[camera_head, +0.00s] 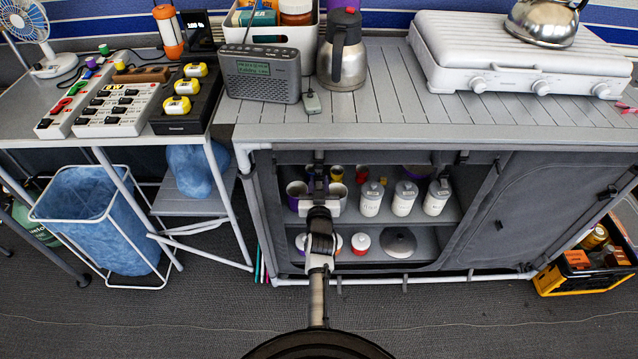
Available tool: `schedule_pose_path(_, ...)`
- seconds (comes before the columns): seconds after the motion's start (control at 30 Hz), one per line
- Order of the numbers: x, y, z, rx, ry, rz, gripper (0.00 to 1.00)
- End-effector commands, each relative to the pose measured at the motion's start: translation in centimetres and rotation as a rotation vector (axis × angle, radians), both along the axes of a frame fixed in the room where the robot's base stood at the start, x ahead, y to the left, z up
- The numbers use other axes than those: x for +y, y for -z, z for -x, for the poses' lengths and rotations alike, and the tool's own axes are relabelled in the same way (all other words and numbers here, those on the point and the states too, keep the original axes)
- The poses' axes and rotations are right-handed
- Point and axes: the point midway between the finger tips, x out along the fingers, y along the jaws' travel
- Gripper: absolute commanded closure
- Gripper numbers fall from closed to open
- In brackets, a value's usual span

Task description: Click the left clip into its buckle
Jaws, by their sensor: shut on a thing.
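The grey fabric cabinet stands open in front of me, with dark straps at its top front edge. The left clip (319,157) is a small dark piece on the left strap, just under the worktop edge. My gripper (319,178) is directly below it, shut on the lower part of this dark clip and strap. The fingers hide much of the clip. I cannot make out the buckle apart from the clip, or whether the two touch. A similar dark right clip (462,157) hangs farther right along the same edge.
Behind my gripper are shelves with purple cups (296,190) and white bottles (403,198). A closed fabric panel (535,205) covers the cabinet's right side. A radio (262,75) and a steel jug (341,60) stand on the worktop above. The floor in front is clear.

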Motion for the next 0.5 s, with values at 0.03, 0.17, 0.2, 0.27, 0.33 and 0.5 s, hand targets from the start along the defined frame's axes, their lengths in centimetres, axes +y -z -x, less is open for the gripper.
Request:
schedule_pose_path(0.03,0.0,0.0,0.0,0.000,0.000,0.000,0.99)
schedule_pose_path(0.17,0.0,0.0,0.0,0.000,0.000,0.000,1.00)
schedule_pose_path(0.2,0.0,0.0,0.0,0.000,0.000,0.000,1.00)
schedule_pose_path(0.27,0.0,-0.3,0.0,0.000,0.000,0.000,1.00)
schedule_pose_path(0.33,0.0,-0.8,0.2,0.000,0.000,0.000,1.00)
schedule_pose_path(0.5,-0.1,-3.0,1.3,0.000,0.001,0.002,1.00)
